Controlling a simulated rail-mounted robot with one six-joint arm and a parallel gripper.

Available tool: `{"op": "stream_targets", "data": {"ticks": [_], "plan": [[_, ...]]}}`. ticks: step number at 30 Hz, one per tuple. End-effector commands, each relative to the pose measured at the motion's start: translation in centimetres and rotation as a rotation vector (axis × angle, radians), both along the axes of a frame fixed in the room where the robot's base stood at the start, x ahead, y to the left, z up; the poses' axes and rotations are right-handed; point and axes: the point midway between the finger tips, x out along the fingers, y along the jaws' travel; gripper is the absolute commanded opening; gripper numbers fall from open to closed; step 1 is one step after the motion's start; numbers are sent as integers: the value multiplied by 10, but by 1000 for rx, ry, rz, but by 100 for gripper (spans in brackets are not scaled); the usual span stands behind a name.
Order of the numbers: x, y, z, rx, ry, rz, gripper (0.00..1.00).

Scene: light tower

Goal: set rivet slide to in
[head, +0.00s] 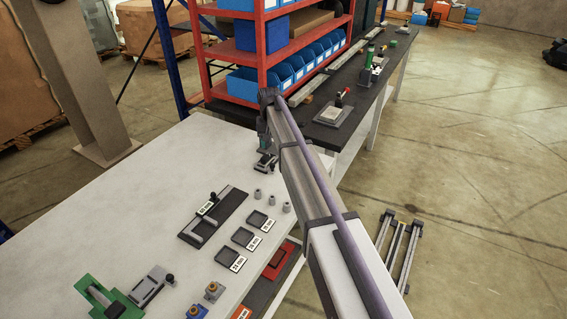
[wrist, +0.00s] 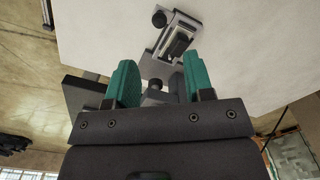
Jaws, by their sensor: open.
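My gripper (head: 265,145) hangs over the far right part of the white table in the head view. In the wrist view its two green fingers (wrist: 158,85) stand apart with nothing gripped between them. A small grey-and-black device (wrist: 178,38), which looks like the rivet slide, lies on the table beyond the fingertips. It has a black block on its grey plate and a dark knob at one end. It also shows in the head view (head: 266,166), partly hidden by my gripper and arm. The fingers appear apart from it. I cannot tell its slide position.
A black fixture (head: 224,212), labelled dark trays (head: 257,219) and small grey cylinders (head: 271,202) occupy the table. Another grey fixture (head: 151,287) and a green one (head: 98,295) are near the front. A red shelf (head: 246,58) with blue bins stands behind. The table's left half is clear.

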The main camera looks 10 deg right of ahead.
Motion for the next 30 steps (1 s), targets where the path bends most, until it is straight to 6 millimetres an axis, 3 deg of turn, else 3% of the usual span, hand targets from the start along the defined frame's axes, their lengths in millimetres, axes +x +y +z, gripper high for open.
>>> {"op": "stream_targets", "data": {"ticks": [9,13,23,30], "plan": [[0,0,-77,0,0,0,48],[0,0,-100,0,0,1,48],[0,0,-102,0,0,1,48],[0,0,-102,0,0,1,26]]}}
